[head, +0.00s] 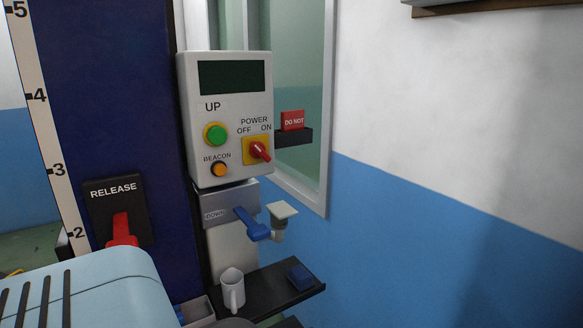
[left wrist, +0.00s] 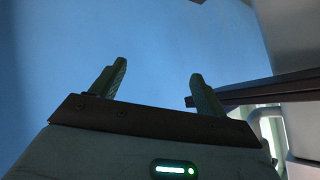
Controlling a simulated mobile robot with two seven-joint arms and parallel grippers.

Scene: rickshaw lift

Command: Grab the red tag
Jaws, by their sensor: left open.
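The red tag (head: 292,120), with white "DO NOT" lettering, stands in a small black holder (head: 294,138) on the window frame, right of the control panel. Its lower part is hidden by the holder. The tag does not show in the left wrist view. My left gripper (left wrist: 159,72) shows in the left wrist view, open, with nothing between its fingers and a plain blue surface beyond them. Neither gripper shows in the head view, so I cannot tell how far the left one is from the tag.
The control panel (head: 231,90) has a green button and a red power switch. Below it are a blue lever (head: 252,224) and a black shelf (head: 262,300) with a white mug (head: 232,288) and a blue box (head: 299,276). A red release lever (head: 121,229) is at left.

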